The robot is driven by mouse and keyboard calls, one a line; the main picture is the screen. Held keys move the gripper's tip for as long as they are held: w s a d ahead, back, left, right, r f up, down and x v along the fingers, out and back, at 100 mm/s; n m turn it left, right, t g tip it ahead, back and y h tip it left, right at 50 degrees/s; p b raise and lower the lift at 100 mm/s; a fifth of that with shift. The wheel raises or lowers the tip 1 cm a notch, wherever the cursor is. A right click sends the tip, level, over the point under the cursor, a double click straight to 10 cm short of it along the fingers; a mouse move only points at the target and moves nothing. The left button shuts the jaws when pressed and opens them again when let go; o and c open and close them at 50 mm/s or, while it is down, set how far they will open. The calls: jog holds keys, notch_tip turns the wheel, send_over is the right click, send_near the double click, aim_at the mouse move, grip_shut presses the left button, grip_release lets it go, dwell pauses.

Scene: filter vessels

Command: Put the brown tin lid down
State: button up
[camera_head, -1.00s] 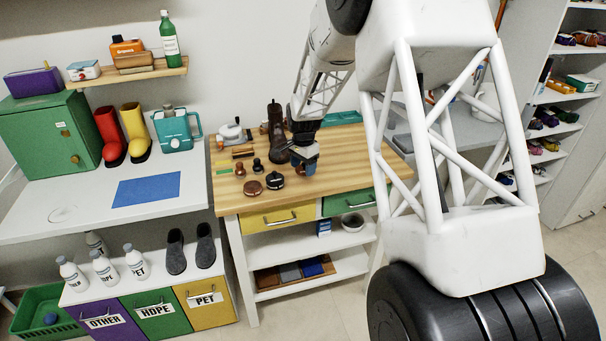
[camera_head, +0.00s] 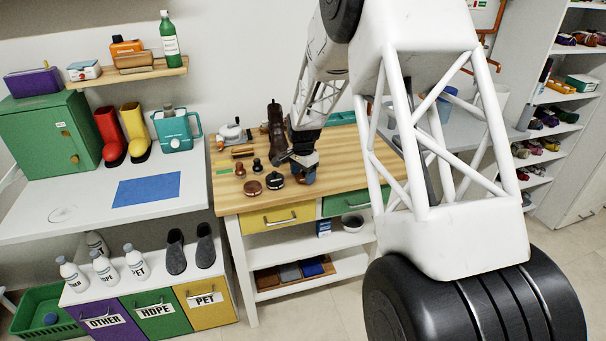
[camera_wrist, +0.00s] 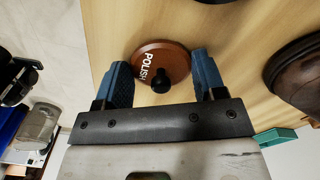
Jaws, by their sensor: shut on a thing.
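The brown tin lid (camera_wrist: 172,57) is round, with white "POLISH" lettering and a small black knob. In the wrist view it sits between the two blue fingers of my gripper (camera_wrist: 163,78), which is shut on it. A brown round tin (camera_head: 253,188) stands left of the black one.
A dark brown boot (camera_head: 276,130) stands behind my gripper; the wrist view shows a brown boot (camera_wrist: 298,75) close on the right. Small dark-knobbed items (camera_head: 257,165) and a brush-like block (camera_head: 242,152) lie farther left. The bench top (camera_head: 345,160) is bare to the right.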

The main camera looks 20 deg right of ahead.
aim_at(303, 172)
jog(key=shift+f, duration=0.1)
jog(key=o, duration=0.9)
notch_tip(303, 172, up, 12)
dwell(0.6)
dwell(0.4)
